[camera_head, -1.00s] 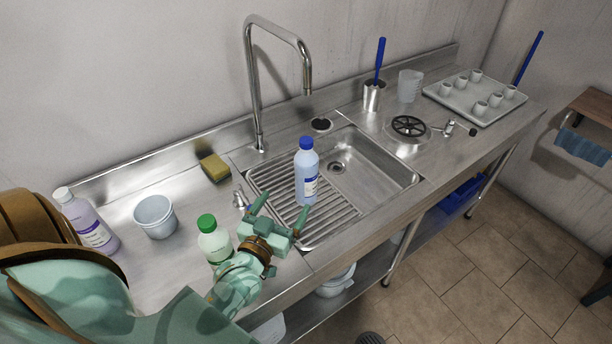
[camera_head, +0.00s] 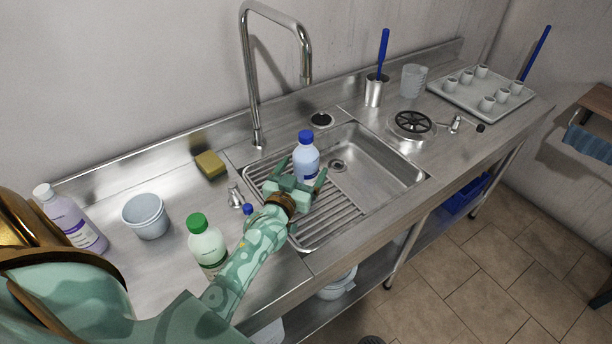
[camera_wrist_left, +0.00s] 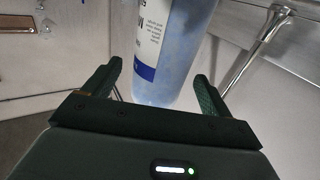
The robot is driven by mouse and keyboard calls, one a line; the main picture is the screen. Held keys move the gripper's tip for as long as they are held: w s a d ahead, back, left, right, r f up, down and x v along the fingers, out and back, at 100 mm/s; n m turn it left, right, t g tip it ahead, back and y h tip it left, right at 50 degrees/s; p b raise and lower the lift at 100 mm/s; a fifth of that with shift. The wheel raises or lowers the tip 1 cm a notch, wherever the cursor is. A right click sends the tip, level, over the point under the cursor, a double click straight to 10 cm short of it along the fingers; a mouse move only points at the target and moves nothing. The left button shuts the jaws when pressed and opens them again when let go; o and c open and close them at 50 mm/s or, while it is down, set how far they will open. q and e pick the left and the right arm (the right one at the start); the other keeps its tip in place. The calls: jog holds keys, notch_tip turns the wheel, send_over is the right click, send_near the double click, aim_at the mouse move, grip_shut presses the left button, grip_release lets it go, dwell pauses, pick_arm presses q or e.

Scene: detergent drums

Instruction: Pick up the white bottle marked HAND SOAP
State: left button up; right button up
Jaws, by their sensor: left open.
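A pale blue bottle with a blue cap (camera_head: 306,147) stands upright on the ribbed drainboard of the sink. In the left wrist view the lower part of this bottle (camera_wrist_left: 174,60) shows a white and blue label, cut off and not readable as a whole. My left gripper (camera_head: 302,173) is open, with its fingers on either side of the bottle; contact cannot be told. A whitish bottle with a green cap (camera_head: 206,243) stands left of my forearm, its label partly hidden. No label reading HAND SOAP is legible. My right gripper is not in view.
A purple bottle with a white cap (camera_head: 70,217) and a grey bucket (camera_head: 146,217) stand at the left. A sponge (camera_head: 210,164) lies near the wall. The tall faucet (camera_head: 250,85) rises behind the sink. A tray with several cups (camera_head: 460,98) is far right.

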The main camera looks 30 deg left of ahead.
pick_arm(q)
jog(key=w, duration=0.4)
jog(key=shift+a+b, duration=0.35)
jog(key=shift+c, duration=0.4)
jog(key=c, duration=1.4)
jog(key=shift+r, duration=0.1)
